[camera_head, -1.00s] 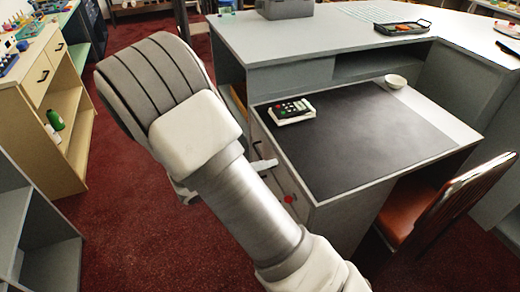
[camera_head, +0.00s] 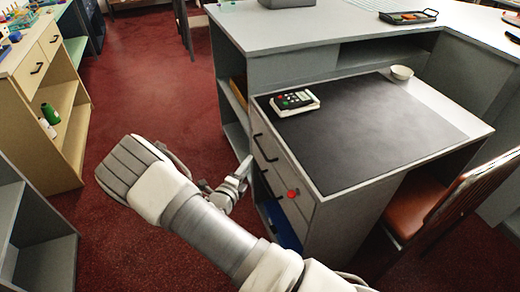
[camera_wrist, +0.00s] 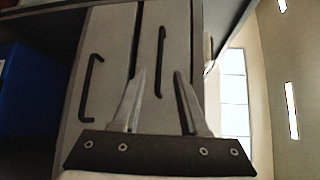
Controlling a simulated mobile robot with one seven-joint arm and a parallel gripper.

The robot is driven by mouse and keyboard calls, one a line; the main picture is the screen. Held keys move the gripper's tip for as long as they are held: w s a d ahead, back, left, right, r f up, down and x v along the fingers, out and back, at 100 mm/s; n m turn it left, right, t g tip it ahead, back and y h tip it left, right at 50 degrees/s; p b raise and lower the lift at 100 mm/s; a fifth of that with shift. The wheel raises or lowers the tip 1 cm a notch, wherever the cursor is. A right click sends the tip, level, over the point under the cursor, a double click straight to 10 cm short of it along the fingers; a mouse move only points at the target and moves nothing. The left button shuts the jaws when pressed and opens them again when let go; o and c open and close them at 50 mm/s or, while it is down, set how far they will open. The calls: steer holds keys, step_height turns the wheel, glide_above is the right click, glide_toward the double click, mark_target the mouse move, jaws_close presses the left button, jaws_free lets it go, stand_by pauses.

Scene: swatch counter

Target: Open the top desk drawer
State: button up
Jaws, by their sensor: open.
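The top desk drawer (camera_head: 279,157) is shut, with a dark bar handle (camera_head: 264,148) on its pale front. A second drawer with a similar handle (camera_head: 267,185) lies below it. My gripper (camera_head: 246,165) is beside the drawer fronts, left of them in the head view. In the wrist view, the picture is turned, and my gripper (camera_wrist: 160,72) is open with its two fingers apart. The top handle (camera_wrist: 161,62) shows between the fingertips, and the lower handle (camera_wrist: 91,88) is left of them. Whether the fingers reach around the handle cannot be told.
The desk top (camera_head: 360,135) carries a remote-like device (camera_head: 294,101) and a small bowl (camera_head: 401,73). A brown chair (camera_head: 430,208) stands at the right. A blue bin (camera_wrist: 28,92) is below the drawers. Red carpet (camera_head: 165,85) is clear between desk and left shelves.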

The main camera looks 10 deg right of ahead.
mark_target(260, 147)
steer(key=b+x, duration=0.2)
steer(key=x, duration=1)
steer(key=shift+s, duration=0.1)
jaws_close()
stand_by(1.0)
